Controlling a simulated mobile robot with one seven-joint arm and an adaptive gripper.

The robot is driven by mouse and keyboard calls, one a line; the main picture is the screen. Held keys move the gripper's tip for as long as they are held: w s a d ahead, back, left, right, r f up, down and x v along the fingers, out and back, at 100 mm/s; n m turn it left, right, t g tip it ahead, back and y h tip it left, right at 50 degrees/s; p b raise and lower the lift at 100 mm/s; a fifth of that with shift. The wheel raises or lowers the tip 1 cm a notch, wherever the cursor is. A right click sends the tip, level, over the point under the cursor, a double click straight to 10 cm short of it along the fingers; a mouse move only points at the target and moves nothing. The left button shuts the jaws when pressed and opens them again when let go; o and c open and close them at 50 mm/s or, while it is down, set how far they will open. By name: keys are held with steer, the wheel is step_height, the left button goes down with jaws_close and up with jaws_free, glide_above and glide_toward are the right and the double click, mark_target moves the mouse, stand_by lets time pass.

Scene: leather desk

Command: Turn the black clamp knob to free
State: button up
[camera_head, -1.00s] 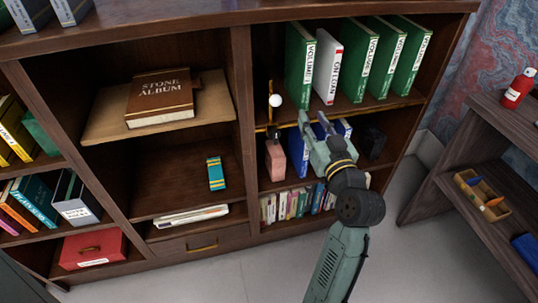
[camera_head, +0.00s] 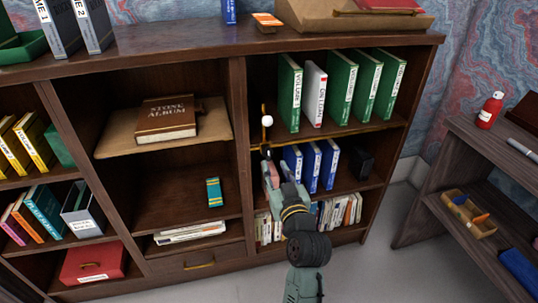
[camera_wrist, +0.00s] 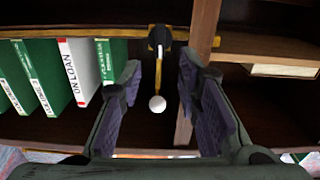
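The black clamp knob (camera_wrist: 160,36) sits on a brass rail along a shelf edge in the wrist view. A thin brass rod (camera_wrist: 158,72) runs from it to a white ball (camera_wrist: 157,104). In the head view the white ball (camera_head: 267,121) stands above the rail beside the shelf's upright, and the dark clamp below it is small and partly hidden by my gripper. My gripper (camera_wrist: 160,63) is open, its two fingers apart on either side of the rod, with nothing gripped. In the head view my gripper (camera_head: 269,164) is just below the clamp.
The brass rail (camera_head: 345,137) fronts a shelf of green binders (camera_head: 365,83) and a white binder (camera_head: 314,94). Blue binders (camera_head: 311,166) and a black box (camera_head: 361,162) stand below. A wooden upright (camera_head: 238,125) is close on the left. Open floor lies in front.

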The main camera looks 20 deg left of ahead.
mark_target(269, 153)
steer(key=p+x, duration=0.1)
steer(key=x, duration=0.5)
steer(key=shift+w+a, duration=0.2)
jaws_close()
